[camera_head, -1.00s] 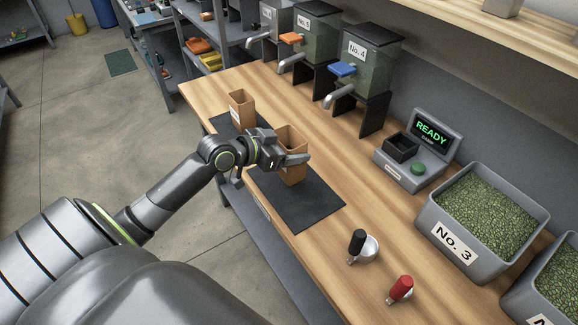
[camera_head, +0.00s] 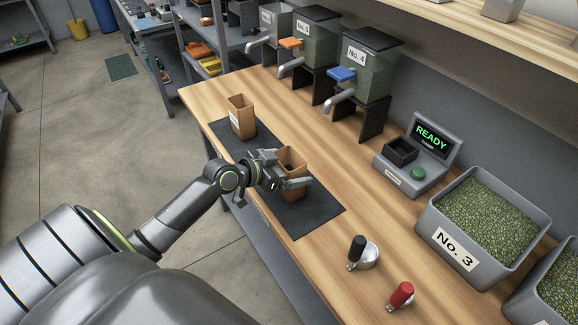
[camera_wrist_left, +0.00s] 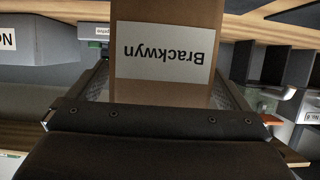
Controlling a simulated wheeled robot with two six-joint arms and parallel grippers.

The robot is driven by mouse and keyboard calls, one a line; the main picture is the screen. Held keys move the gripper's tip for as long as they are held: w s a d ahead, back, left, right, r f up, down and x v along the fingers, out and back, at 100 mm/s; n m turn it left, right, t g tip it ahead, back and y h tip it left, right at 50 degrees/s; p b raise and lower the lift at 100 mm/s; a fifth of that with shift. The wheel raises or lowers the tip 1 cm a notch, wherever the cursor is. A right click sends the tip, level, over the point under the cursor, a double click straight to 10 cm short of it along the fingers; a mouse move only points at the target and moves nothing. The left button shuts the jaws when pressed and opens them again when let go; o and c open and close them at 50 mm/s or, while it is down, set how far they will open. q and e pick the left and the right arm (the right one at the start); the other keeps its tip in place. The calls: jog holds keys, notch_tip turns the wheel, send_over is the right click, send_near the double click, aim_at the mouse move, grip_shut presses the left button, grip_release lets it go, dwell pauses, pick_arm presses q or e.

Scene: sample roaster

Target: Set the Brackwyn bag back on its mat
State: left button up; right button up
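The Brackwyn bag (camera_head: 293,184) is an open-topped brown paper bag. It stands upright over the near part of the dark mat (camera_head: 312,214). I cannot tell whether its base touches the mat. My left gripper (camera_head: 291,175) is shut on it, a finger on each side. In the left wrist view the bag (camera_wrist_left: 168,92) fills the space between the fingers (camera_wrist_left: 165,95), and its label reads Brackwyn upside down. A second brown bag (camera_head: 242,118) stands farther back on dark matting. My arm hides part of the surface between the two bags. My right gripper is not in view.
Hoppers with spouts, including No. 4 (camera_head: 362,68), line the back of the wooden bench (camera_head: 330,150). A scale reading READY (camera_head: 412,165) and a No. 3 bin of green beans (camera_head: 480,230) stand right. A black-handled scoop (camera_head: 360,252) and red-handled tool (camera_head: 401,294) lie in front.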

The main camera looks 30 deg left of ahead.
pick_arm(q)
jog(key=shift+r, duration=0.2)
jog(key=shift+s+a, duration=0.2)
jog(key=shift+s, duration=0.05)
jog(key=v, duration=1.1)
jog(key=shift+s+r, duration=0.15)
